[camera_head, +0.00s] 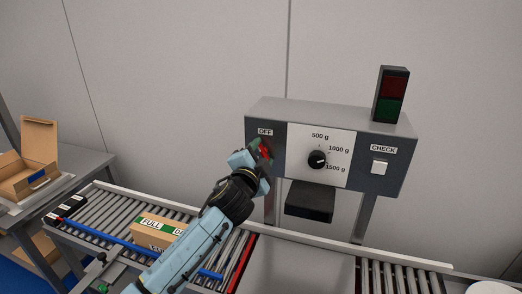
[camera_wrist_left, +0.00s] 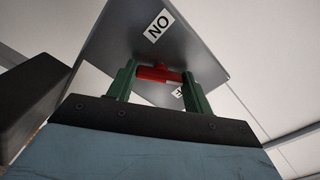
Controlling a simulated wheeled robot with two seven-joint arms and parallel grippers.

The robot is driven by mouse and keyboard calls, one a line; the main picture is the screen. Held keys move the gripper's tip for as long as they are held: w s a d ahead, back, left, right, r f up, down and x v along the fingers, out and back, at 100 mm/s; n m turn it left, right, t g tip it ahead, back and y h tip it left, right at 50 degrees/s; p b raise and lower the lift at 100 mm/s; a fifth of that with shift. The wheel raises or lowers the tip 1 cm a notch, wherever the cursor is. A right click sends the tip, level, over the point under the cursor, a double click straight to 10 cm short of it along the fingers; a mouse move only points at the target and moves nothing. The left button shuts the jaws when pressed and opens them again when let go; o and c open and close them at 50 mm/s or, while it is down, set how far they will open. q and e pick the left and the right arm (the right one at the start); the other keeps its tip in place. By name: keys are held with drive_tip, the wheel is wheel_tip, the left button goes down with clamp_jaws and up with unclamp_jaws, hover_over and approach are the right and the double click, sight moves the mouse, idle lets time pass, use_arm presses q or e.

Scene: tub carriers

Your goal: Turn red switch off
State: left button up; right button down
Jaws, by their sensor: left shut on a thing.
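The red switch (camera_head: 265,149) is on the left part of the grey control box (camera_head: 290,108), just below the OFF label (camera_head: 265,132). My left gripper (camera_head: 263,158) is at the switch and hides most of it in the head view. In the left wrist view, the green fingers of my left gripper (camera_wrist_left: 158,84) are shut on the red switch (camera_wrist_left: 158,73), one on each side. An ON label (camera_wrist_left: 159,25) shows upside down there, and the other label is partly hidden. My right gripper is not in view.
A black dial (camera_head: 317,159) and a white CHECK button (camera_head: 379,167) are to the right on the box. A red and green lamp (camera_head: 391,95) stands on top. Below is a roller conveyor (camera_head: 110,222) with a carton (camera_head: 155,232). An open box (camera_head: 38,150) is at left.

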use_arm(q)
drive_tip(key=m+p, duration=0.2)
drive_tip(key=m, duration=0.3)
drive_tip(key=shift+m, duration=0.4)
idle(0.4)
drive_tip(key=o, duration=1)
drive_tip(key=v, duration=1.3)
drive_tip(key=shift+s+a, duration=0.1)
drive_tip(key=shift+s, duration=0.1)
